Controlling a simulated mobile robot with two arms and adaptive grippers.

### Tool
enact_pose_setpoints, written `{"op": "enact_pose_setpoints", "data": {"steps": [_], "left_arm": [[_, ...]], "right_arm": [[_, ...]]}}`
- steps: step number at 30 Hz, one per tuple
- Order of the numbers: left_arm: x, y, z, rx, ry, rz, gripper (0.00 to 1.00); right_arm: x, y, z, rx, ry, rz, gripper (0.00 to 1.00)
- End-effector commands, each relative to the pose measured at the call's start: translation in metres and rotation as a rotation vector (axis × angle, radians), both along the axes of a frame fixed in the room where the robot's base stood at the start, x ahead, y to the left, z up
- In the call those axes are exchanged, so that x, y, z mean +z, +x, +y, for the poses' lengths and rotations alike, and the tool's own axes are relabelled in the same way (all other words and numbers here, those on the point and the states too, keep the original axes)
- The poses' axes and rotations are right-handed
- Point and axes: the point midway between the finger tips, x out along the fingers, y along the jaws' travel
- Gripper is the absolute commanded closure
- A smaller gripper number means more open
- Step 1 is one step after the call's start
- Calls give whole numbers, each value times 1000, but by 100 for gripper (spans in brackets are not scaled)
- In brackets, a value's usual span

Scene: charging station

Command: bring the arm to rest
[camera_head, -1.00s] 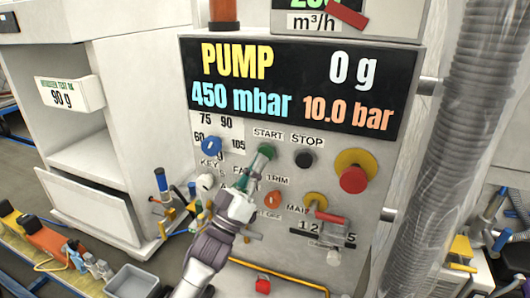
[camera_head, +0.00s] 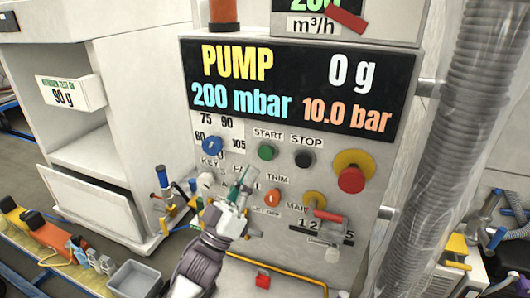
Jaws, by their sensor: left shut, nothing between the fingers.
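My left gripper (camera_head: 244,180) comes up from the bottom of the view and is shut with nothing in it. It is in front of the pump panel, below the green START button (camera_head: 267,152) and apart from it in the picture. Its arm hides part of the panel's lower left. The display (camera_head: 300,88) reads PUMP, 0 g, 200 mbar and 10.0 bar. The black STOP button (camera_head: 304,158) and the orange TRIM knob (camera_head: 272,198) are to the right of the gripper. My right gripper is not in view.
A red emergency button (camera_head: 351,179) and a red-handled valve (camera_head: 328,216) stick out on the right of the panel. A ribbed transparent hose (camera_head: 460,120) runs down the right side. A grey bin (camera_head: 133,278) and tools stand at lower left.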

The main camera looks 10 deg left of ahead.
Motion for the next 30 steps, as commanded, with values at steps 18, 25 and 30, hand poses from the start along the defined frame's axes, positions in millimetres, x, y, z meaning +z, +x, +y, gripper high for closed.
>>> {"op": "enact_pose_setpoints", "data": {"steps": [18, 25, 30], "left_arm": [[-22, 4, 4, 64, 34, 111, 100], [-121, -10, 24, 267, 237, 563, 100], [-204, -62, 44, 344, 462, 945, 100]], "right_arm": [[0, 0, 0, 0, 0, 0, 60], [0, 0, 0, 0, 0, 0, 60], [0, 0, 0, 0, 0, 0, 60]]}}
